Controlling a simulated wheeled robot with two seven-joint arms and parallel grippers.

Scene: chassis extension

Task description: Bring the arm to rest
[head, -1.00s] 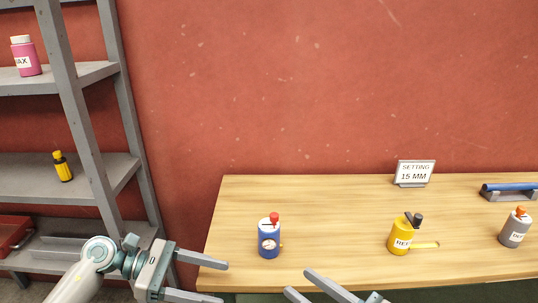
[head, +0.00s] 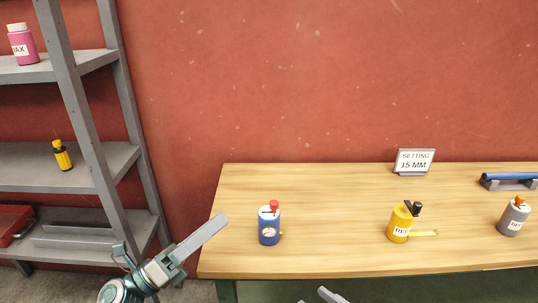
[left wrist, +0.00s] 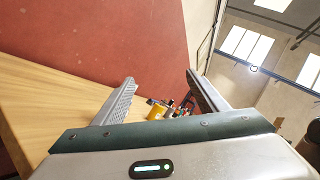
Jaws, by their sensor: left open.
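My left gripper (head: 212,230) is low in the head view, left of the table's front left corner, with its fingers pointing up and to the right. In the left wrist view the two fingers (left wrist: 160,80) stand wide apart with nothing between them, so it is open and empty. Of my right gripper (head: 326,295), only a bit of finger shows at the bottom edge of the head view; its jaws cannot be judged.
The wooden table (head: 330,190) carries a blue bottle (head: 269,229), a yellow bottle (head: 399,228), a grey bottle (head: 513,219), a blue-handled tool (head: 510,179) and a sign reading "SETTING 15 MM" (head: 414,161). A grey shelf rack (head: 85,160) stands at the left.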

